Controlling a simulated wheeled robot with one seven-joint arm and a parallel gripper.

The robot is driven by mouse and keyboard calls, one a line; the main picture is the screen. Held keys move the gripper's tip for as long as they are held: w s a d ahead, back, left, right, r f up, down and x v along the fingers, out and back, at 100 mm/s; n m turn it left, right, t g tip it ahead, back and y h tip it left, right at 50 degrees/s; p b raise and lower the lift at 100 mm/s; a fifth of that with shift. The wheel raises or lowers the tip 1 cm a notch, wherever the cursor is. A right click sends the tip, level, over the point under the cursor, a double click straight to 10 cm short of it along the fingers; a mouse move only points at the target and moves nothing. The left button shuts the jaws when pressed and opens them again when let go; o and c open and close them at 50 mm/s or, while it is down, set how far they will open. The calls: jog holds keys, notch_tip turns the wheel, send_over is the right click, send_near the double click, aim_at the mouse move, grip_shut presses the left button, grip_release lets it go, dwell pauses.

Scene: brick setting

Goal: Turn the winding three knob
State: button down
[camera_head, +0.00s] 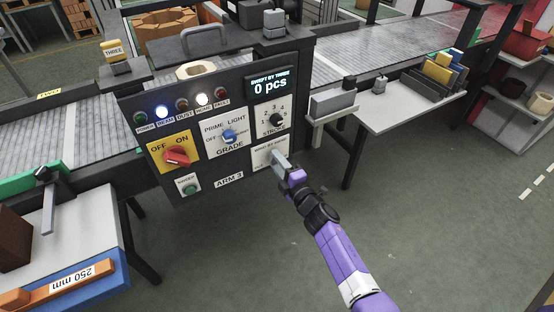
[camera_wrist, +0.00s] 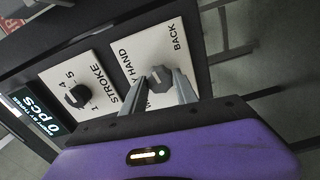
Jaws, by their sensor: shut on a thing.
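The winding knob is a grey faceted knob (camera_wrist: 160,77) on a white plate (camera_wrist: 128,62), whose visible lettering includes "BY HAND" and "BACK" in the wrist view. In the head view the fingers hide the knob.
The black stroke knob (camera_head: 277,119) sits just above. The blue-grey grade knob (camera_head: 229,136), red off/on switch (camera_head: 177,156) and green sweep button (camera_head: 190,190) are to the left. The display (camera_head: 271,84) reads "0 pcs". Floor below the panel is clear.

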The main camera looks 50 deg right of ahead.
jog(key=shift+m, duration=0.7)
jog(key=shift+p, duration=0.3)
jog(key=c, duration=0.9)
grip_release()
jog(key=shift+c, duration=0.2)
jog(key=shift+s, duration=0.1)
jog(key=v, duration=0.7)
jog(key=shift+s, duration=0.35)
jog(key=shift+a+m, duration=0.1)
jog(key=shift+m, duration=0.2)
